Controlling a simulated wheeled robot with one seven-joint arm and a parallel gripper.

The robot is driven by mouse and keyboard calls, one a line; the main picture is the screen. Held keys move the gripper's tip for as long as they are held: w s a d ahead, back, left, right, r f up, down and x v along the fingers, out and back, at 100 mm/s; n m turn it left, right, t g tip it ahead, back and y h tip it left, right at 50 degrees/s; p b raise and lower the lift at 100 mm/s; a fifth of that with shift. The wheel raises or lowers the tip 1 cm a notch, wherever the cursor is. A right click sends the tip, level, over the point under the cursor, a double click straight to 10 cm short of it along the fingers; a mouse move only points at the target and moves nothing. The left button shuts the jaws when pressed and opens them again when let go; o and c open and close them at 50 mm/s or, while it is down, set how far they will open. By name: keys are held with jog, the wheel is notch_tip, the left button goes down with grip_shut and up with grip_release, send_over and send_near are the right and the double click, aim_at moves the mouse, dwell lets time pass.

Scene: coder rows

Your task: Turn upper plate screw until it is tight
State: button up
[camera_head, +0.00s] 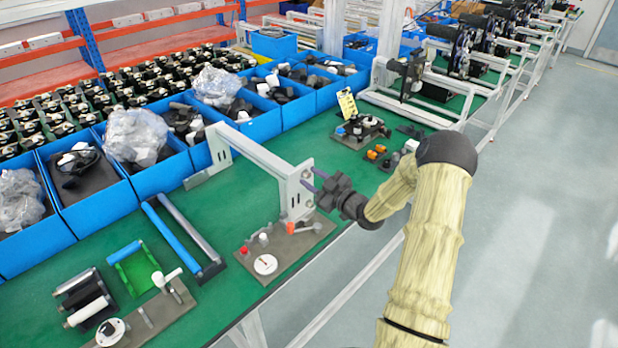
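A pale upright plate (293,193) stands at the front end of a white frame on the green bench. A small round screw head shows near the plate's top, right by my fingertips; it is too small to tell whether it is the upper plate screw or how deep it sits. My gripper (312,178) comes from the right at the plate's upper part. Another small round shape shows lower on the plate, close to the base fixtures.
A grey board (284,247) with a dial, a red knob and an orange-handled clamp lies just below the plate. A fixture with a yellow tag (347,104) stands behind. Blue bins (160,176) line the bench's back. The floor at right is clear.

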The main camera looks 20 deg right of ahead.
jog(key=shift+b, duration=0.3)
jog(key=shift+c, duration=0.2)
grip_shut()
jog(key=shift+r+m+p, duration=0.15)
jog(key=shift+m+p, duration=0.55)
jog(key=shift+m, duration=0.3)
jog(key=shift+m+p, duration=0.5)
jog(key=shift+m, duration=0.7)
jog(key=m+p, duration=0.2)
jog(key=m, duration=0.3)
jog(key=shift+o, duration=0.2)
grip_release()
